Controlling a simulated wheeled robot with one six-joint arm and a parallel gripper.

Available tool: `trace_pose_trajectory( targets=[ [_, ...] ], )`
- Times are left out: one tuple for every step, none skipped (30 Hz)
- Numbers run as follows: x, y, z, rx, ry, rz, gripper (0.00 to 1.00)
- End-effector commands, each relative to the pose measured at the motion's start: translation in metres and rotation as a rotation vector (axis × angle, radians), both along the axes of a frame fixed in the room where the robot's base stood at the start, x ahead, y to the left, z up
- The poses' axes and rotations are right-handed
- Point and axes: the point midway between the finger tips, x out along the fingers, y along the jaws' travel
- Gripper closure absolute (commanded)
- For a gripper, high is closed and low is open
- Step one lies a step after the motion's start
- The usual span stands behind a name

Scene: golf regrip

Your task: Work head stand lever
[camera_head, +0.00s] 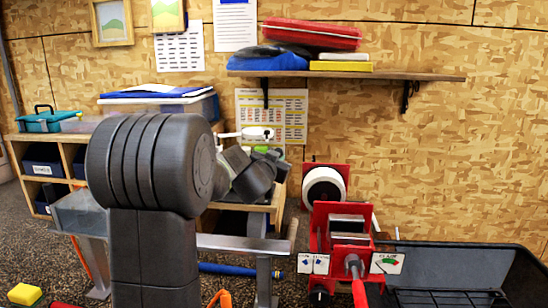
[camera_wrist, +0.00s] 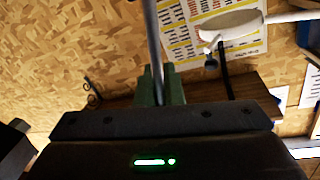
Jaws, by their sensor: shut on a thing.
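A red stand (camera_head: 322,222) with a grey block on top is at the right in the head view. A red-handled lever (camera_head: 358,290) sticks out of its front toward the camera, between two small marked cards. The lever is not recognisable in the wrist view. My gripper (camera_head: 266,168) is well left of and above the stand, partly hidden behind my own arm. In the wrist view, a thin grey rod (camera_wrist: 153,40) runs up from a green piece (camera_wrist: 165,88) at the jaws, and my gripper appears shut on it. The fingertips themselves are not clear.
A wall shelf (camera_head: 430,76) with a red case and boxes is above the stand. A white roll (camera_head: 324,187) on a red mount is behind it. A black tray (camera_head: 440,267) lies right of it. A workbench with a grey vise-like bar (camera_head: 243,244) is at centre. Yellow blocks (camera_head: 24,294) lie on the floor.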

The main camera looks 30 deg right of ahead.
Motion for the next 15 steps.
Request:
trace_pose_trajectory(
  targets=[
    [-0.002, -0.003, 0.001, 0.024, -0.019, -0.001, 1.0],
    [-0.004, -0.004, 0.0, 0.039, -0.034, -0.002, 1.0],
    [-0.005, -0.006, -0.001, 0.061, -0.052, -0.003, 1.0],
    [-0.006, -0.007, -0.002, 0.077, -0.065, -0.002, 1.0],
    [-0.007, -0.008, -0.003, 0.092, -0.078, -0.002, 1.0],
    [-0.008, -0.009, -0.004, 0.112, -0.095, -0.001, 1.0],
    [-0.009, -0.011, -0.005, 0.126, -0.108, -0.002, 1.0],
    [-0.01, -0.011, -0.006, 0.139, -0.119, -0.002, 1.0],
    [-0.011, -0.013, -0.007, 0.158, -0.134, -0.002, 1.0],
    [-0.012, -0.014, -0.008, 0.169, -0.144, -0.002, 1.0],
    [-0.012, -0.014, -0.008, 0.181, -0.154, -0.001, 1.0],
    [-0.013, -0.016, -0.009, 0.195, -0.166, -0.002, 1.0],
    [-0.014, -0.016, -0.01, 0.204, -0.175, -0.002, 1.0],
    [-0.014, -0.017, -0.01, 0.213, -0.181, -0.001, 1.0],
    [-0.014, -0.017, -0.011, 0.224, -0.19, -0.001, 1.0]
  ],
)
